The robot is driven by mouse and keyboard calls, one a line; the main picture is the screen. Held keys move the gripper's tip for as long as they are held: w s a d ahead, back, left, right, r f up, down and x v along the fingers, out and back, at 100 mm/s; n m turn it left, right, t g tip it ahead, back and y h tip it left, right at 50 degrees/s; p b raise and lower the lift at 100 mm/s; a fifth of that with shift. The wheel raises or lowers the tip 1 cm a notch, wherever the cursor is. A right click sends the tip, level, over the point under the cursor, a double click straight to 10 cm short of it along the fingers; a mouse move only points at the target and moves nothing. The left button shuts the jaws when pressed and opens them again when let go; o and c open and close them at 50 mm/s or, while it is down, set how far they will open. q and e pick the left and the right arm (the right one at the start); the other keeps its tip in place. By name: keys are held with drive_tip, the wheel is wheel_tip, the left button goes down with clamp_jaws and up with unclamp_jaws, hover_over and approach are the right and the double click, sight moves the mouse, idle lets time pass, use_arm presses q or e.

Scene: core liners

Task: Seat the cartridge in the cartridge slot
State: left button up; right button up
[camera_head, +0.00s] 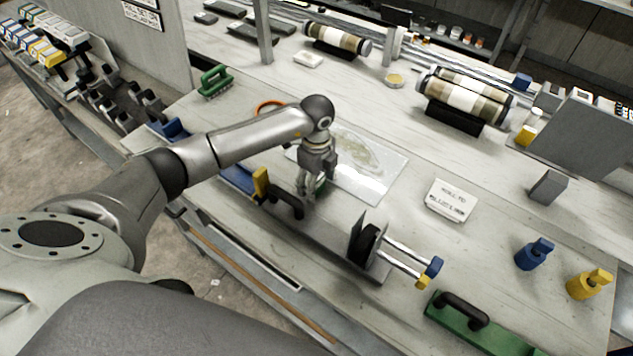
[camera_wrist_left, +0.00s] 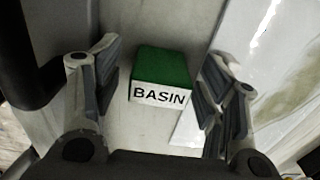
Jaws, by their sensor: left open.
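My left gripper (camera_head: 309,188) points down over the bench, beside a black handle. In the left wrist view its two fingers (camera_wrist_left: 160,98) are spread, with nothing gripped. A green block with a white BASIN label (camera_wrist_left: 162,78) shows between and beyond the fingers. A bit of green (camera_head: 320,186) shows behind the fingers in the head view. A grey fixture with a dark upright part (camera_head: 366,242) and two metal rods stands to the right of the gripper. I cannot tell for sure which thing is the cartridge or which opening is the slot. My right gripper is out of view.
A clear sheet (camera_head: 372,172) lies behind the gripper. A black handle (camera_head: 287,205) and a yellow block (camera_head: 261,183) stand close on its left.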

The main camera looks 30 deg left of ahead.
use_arm(q)
drive_tip(key=c, duration=1.2)
drive_tip(key=shift+r, duration=0.15)
drive_tip(key=shift+w+r, duration=0.1)
drive_tip(key=shift+r, duration=0.4)
drive_tip(key=shift+s+d+r+b, duration=0.8)
drive_tip(key=shift+s+r, duration=1.15)
drive_tip(key=shift+s, duration=0.3)
drive_tip(key=shift+s+d+r+b, duration=0.75)
drive_tip(key=shift+s+r, duration=1.25)
drive_tip(key=shift+s, duration=0.2)
drive_tip(key=shift+s+d+r+b, duration=0.8)
drive_tip(key=shift+s+r, duration=1.15)
drive_tip(key=shift+s, duration=0.3)
